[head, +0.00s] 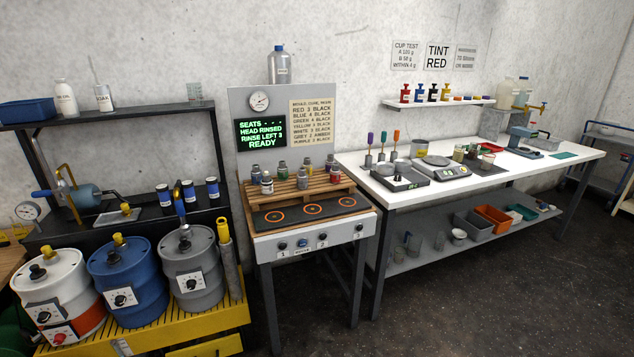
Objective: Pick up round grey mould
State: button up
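Small things lie on the white bench (500,173) at the right, and I cannot tell for sure which is the round grey mould. A round grey piece (387,170) sits at the dark square tray on the bench's left part. Another round grey shape (436,160) lies on top of the scale (452,171), and it may be the scale's pan. My gripper is not in view.
Grey, blue and white-orange drums (193,268) stand on a yellow platform at the left. A burner stand (312,235) with a wooden rack of jars is in the middle. Bins (492,217) sit on the bench's lower shelf. The dark floor (450,310) in front is clear.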

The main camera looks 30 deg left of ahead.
aim_at(302, 177)
jog(key=u, duration=0.45)
jog(key=i, duration=1.7)
jog(key=u, duration=1.7)
jog(key=i, duration=1.2)
jog(key=u, duration=1.3)
